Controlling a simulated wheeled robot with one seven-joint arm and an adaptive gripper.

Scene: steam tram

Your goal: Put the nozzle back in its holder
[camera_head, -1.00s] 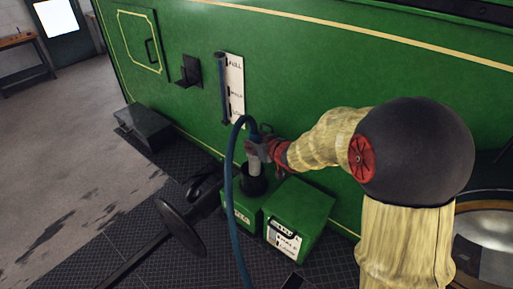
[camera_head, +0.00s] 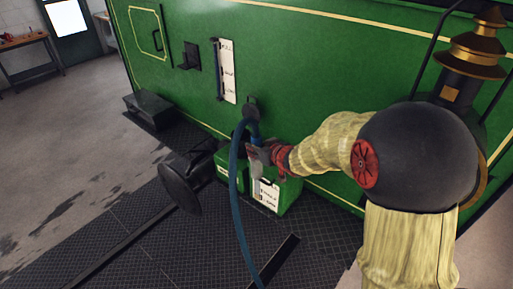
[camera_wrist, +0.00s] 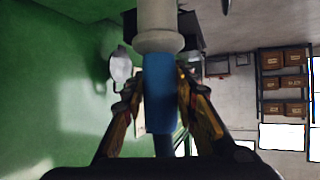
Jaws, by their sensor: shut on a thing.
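The nozzle (camera_head: 257,165) is grey, with a blue hose (camera_head: 236,190) looping from its top down to the floor. My gripper (camera_head: 271,155) is shut on it, in front of the green boxes by the green tram side. In the wrist view, the fingers of my gripper (camera_wrist: 163,105) close on both sides of the blue part of the nozzle (camera_wrist: 160,85); its pale grey spout points to the top of the picture. A black wall bracket (camera_head: 187,58), which looks like the holder, is empty, up and left of my gripper and apart from the nozzle.
A white level gauge (camera_head: 227,72) is on the tram side, right of the bracket. Green boxes (camera_head: 288,195) stand below my gripper. A black disc on a post (camera_head: 178,185) stands left of them. A dark step box (camera_head: 148,108) lies below the bracket.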

